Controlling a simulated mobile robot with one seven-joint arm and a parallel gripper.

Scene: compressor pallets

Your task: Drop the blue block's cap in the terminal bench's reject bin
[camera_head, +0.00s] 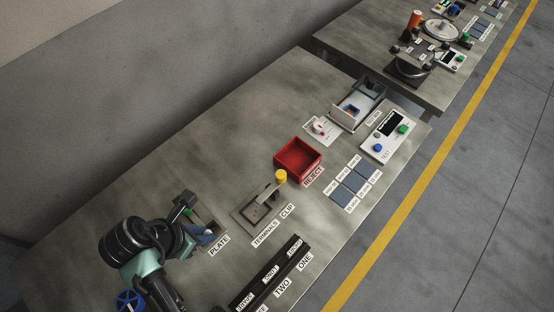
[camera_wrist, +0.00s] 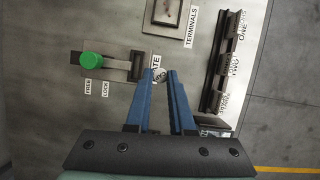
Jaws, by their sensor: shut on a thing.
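My gripper (camera_wrist: 160,74) is shut, its two blue fingers close together with a small pale, dark-marked thing (camera_wrist: 160,77) between the tips. That thing is too small to identify as the blue block's cap. In the head view my gripper (camera_head: 205,238) is low over the terminal bench (camera_head: 180,174), beside the PLATE label and a green-knobbed fixture. The green knob (camera_wrist: 91,60) shows left of the fingers in the wrist view. The red open reject bin (camera_head: 289,165), labelled REJECT, stands farther up the bench, apart from my gripper. I cannot pick out the blue block with certainty.
Between my gripper and the bin are the TERMINALS and CLIP fixture (camera_head: 250,217) and a yellow cylinder (camera_head: 281,177). A dark labelled rack (camera_head: 268,274) lies near the front edge. Beyond the bin are a grey tray (camera_head: 371,88) and a test box (camera_head: 390,125).

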